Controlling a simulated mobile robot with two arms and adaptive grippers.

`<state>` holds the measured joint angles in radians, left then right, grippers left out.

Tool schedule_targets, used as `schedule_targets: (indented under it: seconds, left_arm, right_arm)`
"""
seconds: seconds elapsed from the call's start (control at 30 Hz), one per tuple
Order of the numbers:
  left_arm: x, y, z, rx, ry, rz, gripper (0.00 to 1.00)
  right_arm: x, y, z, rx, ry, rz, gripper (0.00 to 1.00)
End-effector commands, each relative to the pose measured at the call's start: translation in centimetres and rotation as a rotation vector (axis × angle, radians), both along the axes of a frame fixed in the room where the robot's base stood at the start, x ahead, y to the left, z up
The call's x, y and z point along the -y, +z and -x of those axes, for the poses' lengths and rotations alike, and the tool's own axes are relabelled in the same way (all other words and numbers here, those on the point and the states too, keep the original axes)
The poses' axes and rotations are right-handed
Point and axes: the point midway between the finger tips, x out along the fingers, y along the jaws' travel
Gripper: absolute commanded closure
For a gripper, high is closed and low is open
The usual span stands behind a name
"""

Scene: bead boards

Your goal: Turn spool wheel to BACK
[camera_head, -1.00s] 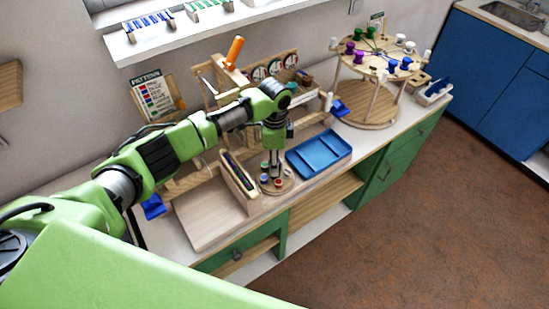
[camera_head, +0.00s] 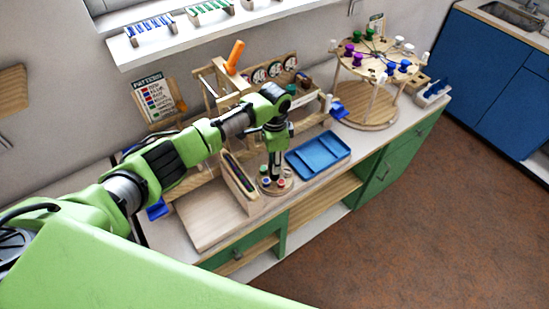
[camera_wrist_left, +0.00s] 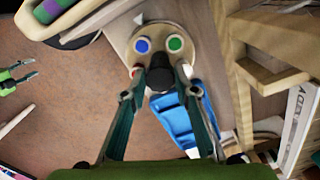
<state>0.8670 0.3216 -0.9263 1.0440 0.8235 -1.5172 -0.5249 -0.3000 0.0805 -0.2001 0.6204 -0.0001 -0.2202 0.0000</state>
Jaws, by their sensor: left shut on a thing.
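The spool wheel (camera_head: 262,189) is a small round wooden disc near the front edge of the bench. It carries coloured round spools and a dark central knob (camera_wrist_left: 160,78). In the left wrist view, a blue spool (camera_wrist_left: 142,45), a green spool (camera_wrist_left: 175,44) and a partly hidden red one (camera_wrist_left: 134,71) show around the knob. My left gripper (camera_head: 275,176) points down over the wheel, and its fingers (camera_wrist_left: 160,80) are shut on the knob. A white pointer mark (camera_wrist_left: 139,18) lies beside the rim. My right gripper (camera_wrist_left: 27,72) shows small at the left, its fingers apart and empty.
A blue tray (camera_head: 320,155) lies right of the wheel. A wooden box (camera_head: 238,186) stands close on its left. A large round rack with several coloured spools (camera_head: 372,62) stands at the far right. The bench in front of the wheel is narrow.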

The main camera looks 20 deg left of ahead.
Motion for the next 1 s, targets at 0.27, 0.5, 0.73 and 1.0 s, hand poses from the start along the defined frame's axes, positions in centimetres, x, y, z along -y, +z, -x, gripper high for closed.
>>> schedule_targets:
  seconds: [0.27,0.5,0.73,1.0]
  left_arm:
    - [0.1,0.2,0.1,-0.003,0.263,0.001,0.94]
    - [0.1,0.0,0.1,-0.001,0.492,0.001,0.94]
    - [0.1,0.0,0.0,-0.001,0.710,0.001,0.94]
    - [0.2,0.0,0.0,-0.001,0.967,0.001,0.94]
  right_arm:
    - [-0.1,1.6,0.0,0.000,-0.001,-0.001,0.60]
    - [-0.1,1.8,0.0,0.000,-0.001,-0.001,0.60]
    - [-0.1,1.8,0.0,0.000,-0.001,-0.001,0.60]
    - [-0.1,1.8,0.0,0.000,-0.001,-0.001,0.60]
